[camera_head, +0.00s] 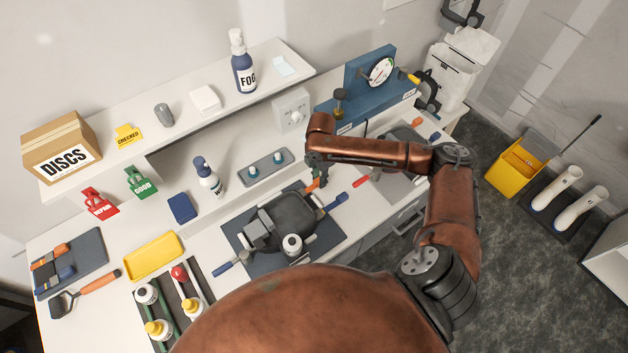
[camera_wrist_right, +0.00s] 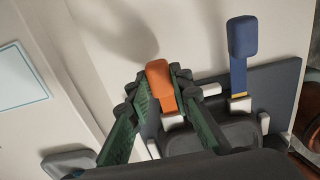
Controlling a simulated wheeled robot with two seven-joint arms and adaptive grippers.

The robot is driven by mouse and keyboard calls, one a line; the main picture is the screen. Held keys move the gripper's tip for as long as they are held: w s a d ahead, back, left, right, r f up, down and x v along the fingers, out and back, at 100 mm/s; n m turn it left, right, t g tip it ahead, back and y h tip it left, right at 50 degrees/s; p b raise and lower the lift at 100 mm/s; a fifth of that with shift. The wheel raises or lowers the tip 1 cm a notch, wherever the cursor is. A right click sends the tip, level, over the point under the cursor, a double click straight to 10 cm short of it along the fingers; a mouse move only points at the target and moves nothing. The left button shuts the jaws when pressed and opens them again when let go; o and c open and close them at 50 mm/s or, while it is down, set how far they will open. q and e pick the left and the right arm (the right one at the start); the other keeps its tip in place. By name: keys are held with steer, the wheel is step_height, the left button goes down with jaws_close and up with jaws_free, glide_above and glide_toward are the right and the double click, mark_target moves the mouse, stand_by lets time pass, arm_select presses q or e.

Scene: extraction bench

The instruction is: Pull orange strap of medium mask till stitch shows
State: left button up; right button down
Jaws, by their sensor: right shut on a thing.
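The mask (camera_head: 290,214), dark grey with a white-capped canister (camera_head: 292,244), lies on a dark blue mat in the middle of the bench. Its orange strap (camera_head: 313,185) is at its upper right side and shows large in the right wrist view (camera_wrist_right: 160,78). My right gripper (camera_head: 318,177) is shut on the orange strap, its green-padded fingers (camera_wrist_right: 160,98) on either side. The strap's lower end meets a white buckle; I see no stitch on it. A blue strap (camera_wrist_right: 242,52) beside it shows a yellow band near its buckle. My left gripper is not in view.
Another mask on a grey mat (camera_head: 385,187) lies to the right, with a red strap (camera_head: 362,180). A blue test stand (camera_head: 368,95) is behind it. A yellow tray (camera_head: 153,256) and several bottles are at left. A shelf (camera_head: 185,120) runs along the back.

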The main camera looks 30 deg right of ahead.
steer(key=d, duration=0.2)
steer(key=shift+w+d, duration=0.15)
steer(key=shift+d, duration=0.25)
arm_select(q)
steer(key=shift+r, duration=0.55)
arm_select(e)
steer(key=shift+a, duration=0.1)
steer(key=c, duration=1.7)
jaws_free()
steer(key=shift+r, duration=0.1)
step_height(320, 180, up, 12)
steer(key=shift+f, duration=0.1)
arm_select(q)
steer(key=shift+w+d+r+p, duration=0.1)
steer(key=shift+p, duration=0.2)
